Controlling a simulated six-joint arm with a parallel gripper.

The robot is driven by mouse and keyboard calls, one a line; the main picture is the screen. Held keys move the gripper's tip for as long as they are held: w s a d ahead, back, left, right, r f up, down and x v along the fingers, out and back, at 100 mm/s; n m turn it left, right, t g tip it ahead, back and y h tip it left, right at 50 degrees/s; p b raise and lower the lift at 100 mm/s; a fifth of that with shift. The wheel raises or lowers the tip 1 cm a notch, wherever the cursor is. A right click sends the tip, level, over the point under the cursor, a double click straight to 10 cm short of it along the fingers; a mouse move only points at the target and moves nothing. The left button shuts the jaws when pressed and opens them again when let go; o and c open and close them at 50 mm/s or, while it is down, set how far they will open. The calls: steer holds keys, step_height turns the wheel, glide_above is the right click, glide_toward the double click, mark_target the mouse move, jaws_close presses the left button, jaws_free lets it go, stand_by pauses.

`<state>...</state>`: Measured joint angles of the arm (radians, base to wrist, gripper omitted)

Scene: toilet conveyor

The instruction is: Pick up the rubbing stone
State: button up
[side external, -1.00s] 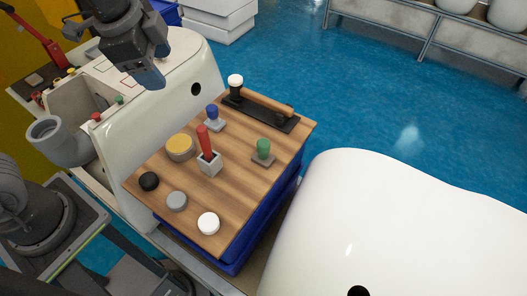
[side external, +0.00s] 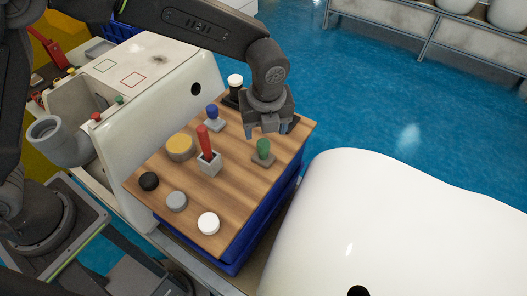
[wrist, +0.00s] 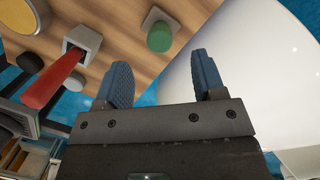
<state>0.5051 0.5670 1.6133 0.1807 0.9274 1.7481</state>
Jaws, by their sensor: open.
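No piece is labelled, so I cannot tell for certain which is the rubbing stone. My gripper (side external: 266,133) is open and empty above the right side of the wooden board (side external: 235,205), close to a green-handled piece with a flat grey-brown base (side external: 263,148). That piece stands upright on the board. In the wrist view the green handle (wrist: 160,37) appears just beyond and between the two blue fingertips of my gripper (wrist: 161,62), apart from them. A grey disc (side external: 177,201) lies near the board's front left. My gripper hides part of the black tray behind it.
A red-handled tool in a grey block (side external: 207,155), a blue-handled piece (side external: 213,118), a yellow-topped disc (side external: 180,147), a black knob (side external: 149,181) and a white disc (side external: 208,223) share the board. White ceramic bodies stand left and right (side external: 410,220).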

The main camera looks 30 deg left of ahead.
mark_target(264, 141)
steer(key=f, duration=0.8)
steer(key=shift+w+a+f, duration=0.25)
steer(key=shift+w+a, duration=0.05)
steer(key=shift+a, duration=0.1)
steer(key=shift+c, duration=0.2)
steer(key=c, duration=1)
steer(key=shift+r, duration=0.1)
steer(key=shift+r, duration=0.55)
step_height(264, 141, up, 3)
steer(key=shift+f, duration=0.15)
steer(key=a+r, duration=0.2)
steer(key=a, duration=0.2)
steer(key=a+r, duration=0.2)
steer(key=a, duration=0.1)
steer(key=a+r, duration=0.3)
steer(key=a, duration=0.1)
steer(key=shift+a, duration=0.35)
